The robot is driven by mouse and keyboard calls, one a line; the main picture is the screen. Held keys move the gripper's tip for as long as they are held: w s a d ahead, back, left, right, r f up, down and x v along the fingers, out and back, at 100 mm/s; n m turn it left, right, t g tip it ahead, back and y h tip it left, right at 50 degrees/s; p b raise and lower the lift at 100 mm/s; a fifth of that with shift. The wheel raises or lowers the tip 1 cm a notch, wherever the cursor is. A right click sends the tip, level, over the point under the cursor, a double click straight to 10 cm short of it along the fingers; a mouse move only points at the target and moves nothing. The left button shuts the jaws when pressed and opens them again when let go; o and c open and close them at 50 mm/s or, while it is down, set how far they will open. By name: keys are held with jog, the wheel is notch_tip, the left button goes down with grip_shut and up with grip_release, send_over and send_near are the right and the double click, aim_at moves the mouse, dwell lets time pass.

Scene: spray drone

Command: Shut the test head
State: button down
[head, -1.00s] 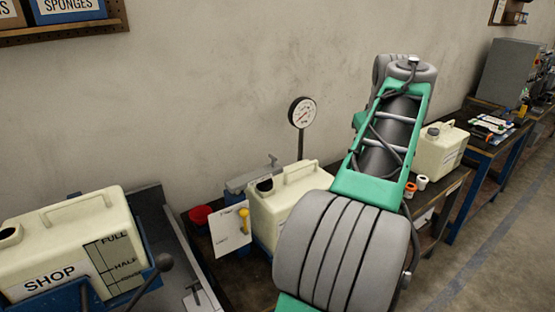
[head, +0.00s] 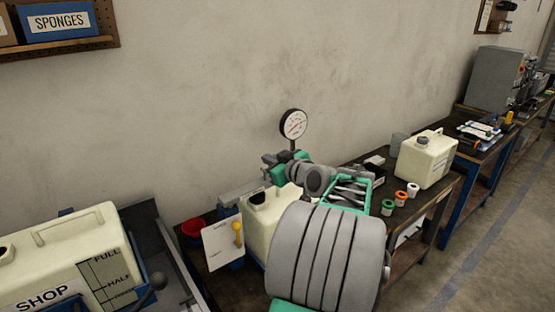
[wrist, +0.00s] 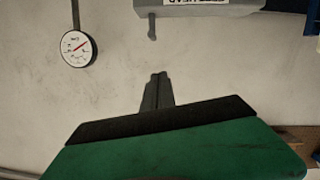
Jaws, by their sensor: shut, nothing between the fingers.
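The test head is a grey block with a white label; its edge shows at the top of the wrist view (wrist: 200,7), with a short dark lever (wrist: 152,28) at its left end. The wrist picture is upside down. In the head view a grey bar that looks like the head (head: 238,194) lies behind the cream tank (head: 262,222), partly hidden. I cannot tell how far open it is. My gripper (head: 270,160) is above and behind the tank, just left of the gauge stem. Its fingers (wrist: 157,90) are shut, empty and apart from the head.
A round gauge (head: 293,124) stands on a post close to my gripper. A card with a yellow-handled valve (head: 238,230) and a red cup (head: 192,229) are left of the tank. A SHOP tank (head: 75,260) is at front left. Another jug (head: 427,158) and coloured caps are right.

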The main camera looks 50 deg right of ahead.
jog(key=w+f, duration=0.1)
jog(key=d+f+p, duration=0.1)
jog(key=f, duration=0.1)
jog(key=w+f+p, duration=0.1)
jog(key=shift+w+d+f, duration=0.3)
jog(key=shift+f, duration=0.05)
